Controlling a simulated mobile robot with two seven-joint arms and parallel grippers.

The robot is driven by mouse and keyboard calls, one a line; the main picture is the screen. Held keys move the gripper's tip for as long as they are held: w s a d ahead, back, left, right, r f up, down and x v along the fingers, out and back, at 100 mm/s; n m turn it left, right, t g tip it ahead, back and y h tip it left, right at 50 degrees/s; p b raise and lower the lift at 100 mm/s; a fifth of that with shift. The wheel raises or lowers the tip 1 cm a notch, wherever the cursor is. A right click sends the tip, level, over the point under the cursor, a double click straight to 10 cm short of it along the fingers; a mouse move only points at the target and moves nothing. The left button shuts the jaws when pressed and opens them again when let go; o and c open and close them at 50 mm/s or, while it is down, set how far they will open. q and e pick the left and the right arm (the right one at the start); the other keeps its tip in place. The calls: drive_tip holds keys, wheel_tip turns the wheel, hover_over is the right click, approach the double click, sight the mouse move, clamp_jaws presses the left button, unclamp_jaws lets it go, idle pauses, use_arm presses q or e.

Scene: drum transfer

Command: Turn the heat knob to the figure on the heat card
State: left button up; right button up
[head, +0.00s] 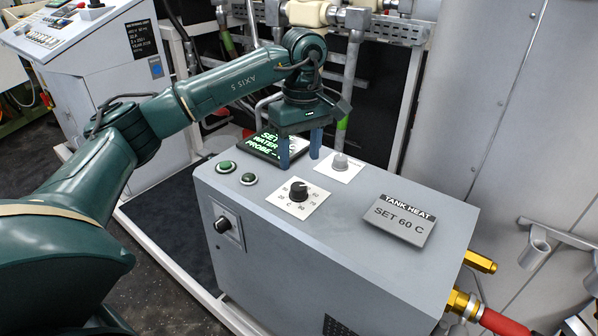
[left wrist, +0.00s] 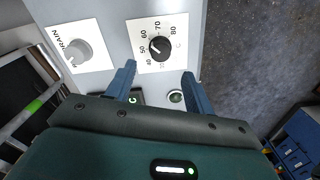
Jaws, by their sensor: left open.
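The heat knob (head: 298,190) is black and round on a white dial plate with figures around it. It also shows in the left wrist view (left wrist: 158,47), where I read figures from 40 to 80; its exact pointer setting is too small to tell. The heat card (head: 400,220) lies on the grey cabinet top to the right and reads "TANK HEAT SET 60 C". My left gripper (head: 300,149) is open and empty, with its blue fingers pointing down behind the knob. In the left wrist view the fingertips (left wrist: 159,71) are apart, with the knob beyond them, untouched.
A grey drain knob (head: 339,161) on a white plate stands near the fingers. Two green buttons (head: 237,173) and a lit green text screen (head: 265,146), partly hidden, are on the grey cabinet (head: 330,270). Another knob (head: 223,225) is on its front. Brass fittings project at right.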

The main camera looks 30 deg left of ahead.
use_arm(q)
wheel_tip(320, 180, up, 6)
drive_tip(key=shift+w+f, duration=0.1)
idle(0.5)
